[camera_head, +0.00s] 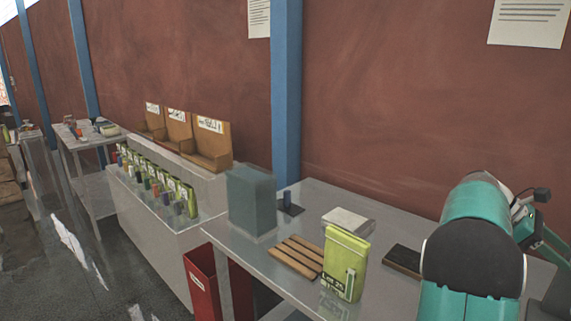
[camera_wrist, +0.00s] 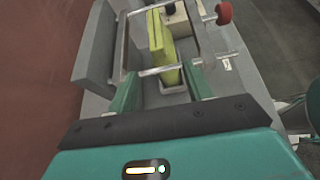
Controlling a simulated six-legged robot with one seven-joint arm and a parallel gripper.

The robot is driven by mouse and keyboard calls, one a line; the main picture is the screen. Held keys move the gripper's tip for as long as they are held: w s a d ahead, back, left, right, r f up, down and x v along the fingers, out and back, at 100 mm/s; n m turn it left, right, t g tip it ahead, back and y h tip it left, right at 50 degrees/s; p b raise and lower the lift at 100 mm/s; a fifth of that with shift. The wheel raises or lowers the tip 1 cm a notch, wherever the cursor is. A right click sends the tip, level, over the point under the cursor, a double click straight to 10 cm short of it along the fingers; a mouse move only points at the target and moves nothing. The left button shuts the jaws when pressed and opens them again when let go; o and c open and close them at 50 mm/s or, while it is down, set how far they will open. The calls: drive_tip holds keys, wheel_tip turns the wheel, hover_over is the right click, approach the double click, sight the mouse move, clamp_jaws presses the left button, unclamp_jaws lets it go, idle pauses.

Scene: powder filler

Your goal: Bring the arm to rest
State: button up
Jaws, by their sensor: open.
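My gripper (camera_wrist: 163,78) is open in the wrist view, its two green fingers spread apart. A yellow-green container (camera_wrist: 160,40) stands beyond the fingertips, with a gap visible around it inside a grey metal frame (camera_wrist: 128,45). I cannot tell whether the fingers touch anything. In the head view my teal arm is bent at the right edge, over the right end of the table (camera_head: 310,200). The gripper itself is hidden or out of frame there.
A yellow-green box (camera_head: 345,262) stands on the table beside a slatted wooden rack (camera_head: 297,256), a grey block (camera_head: 250,198) and a dark flat piece (camera_head: 402,261). A red bin (camera_head: 200,283) stands below. A red knob (camera_wrist: 224,12) is near the frame.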

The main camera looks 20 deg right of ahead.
drive_tip(key=w+a+m+t+y, duration=0.1)
drive_tip(key=w+a+t, duration=0.15)
drive_tip(key=a, duration=0.65)
drive_tip(key=w+a+f+t, duration=0.15)
drive_tip(key=a+t, duration=0.25)
drive_tip(key=a, duration=0.6)
drive_tip(key=w+a+m+t+y, duration=0.1)
drive_tip(key=w+a+t, duration=0.25)
drive_tip(key=a, duration=0.55)
drive_tip(key=s+a+f+m+t+y, duration=0.1)
drive_tip(key=s+a+t, duration=0.1)
drive_tip(key=a, duration=0.6)
drive_tip(key=s+a+f+m+t+y, duration=0.1)
drive_tip(key=s+a+f+t+y, duration=0.1)
drive_tip(key=a, duration=0.7)
drive_tip(key=s+a+f+m+t+y, duration=0.1)
drive_tip(key=s+a+f+y, duration=0.1)
drive_tip(key=a, duration=0.7)
drive_tip(key=shift+s+a+m+t, duration=0.25)
drive_tip(key=shift+s+m+t, duration=0.15)
drive_tip(key=shift+s, duration=0.45)
drive_tip(key=c, duration=0.3)
drive_tip(key=shift+d, duration=0.1)
drive_tip(key=shift+d, duration=0.1)
